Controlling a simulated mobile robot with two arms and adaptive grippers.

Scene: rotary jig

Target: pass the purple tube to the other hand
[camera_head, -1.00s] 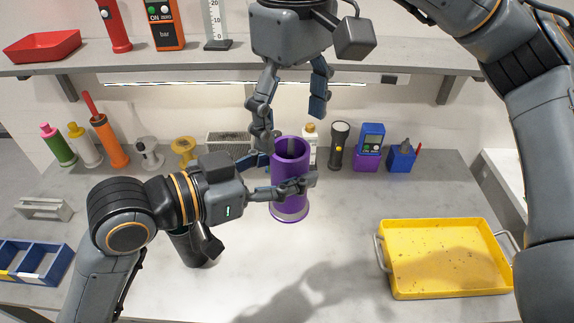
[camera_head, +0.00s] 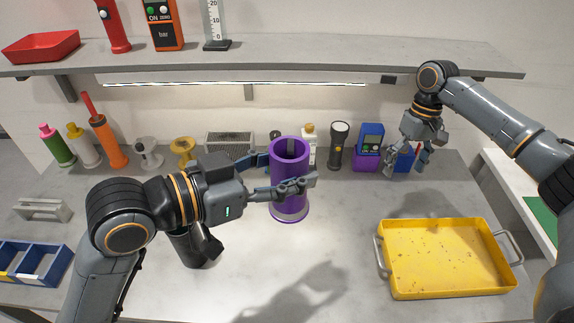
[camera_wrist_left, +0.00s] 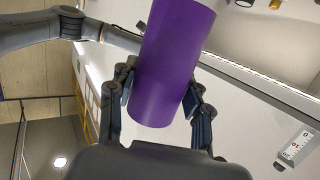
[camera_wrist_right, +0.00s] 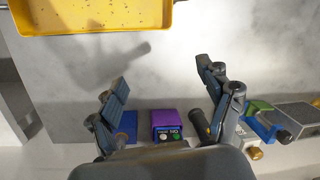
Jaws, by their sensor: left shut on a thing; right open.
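The purple tube (camera_head: 289,170) is upright in the middle of the head view, with its open end up and a grey band at its lower end. My left gripper (camera_head: 286,172) is shut on it, one finger in front and one behind. In the left wrist view the tube (camera_wrist_left: 172,65) sits between both fingers. Its shadow falls apart from it, so it seems held above the table. My right gripper (camera_head: 405,167) is open and empty, well to the right of the tube, near the back of the table. Its spread fingers show in the right wrist view (camera_wrist_right: 165,85).
A yellow tray (camera_head: 445,225) lies at the front right. A black flashlight (camera_head: 339,145), a purple-and-blue device (camera_head: 370,140) and a blue box (camera_head: 402,160) stand at the back, close to my right gripper. A dark cup (camera_head: 190,247) stands below my left arm. The front middle is clear.

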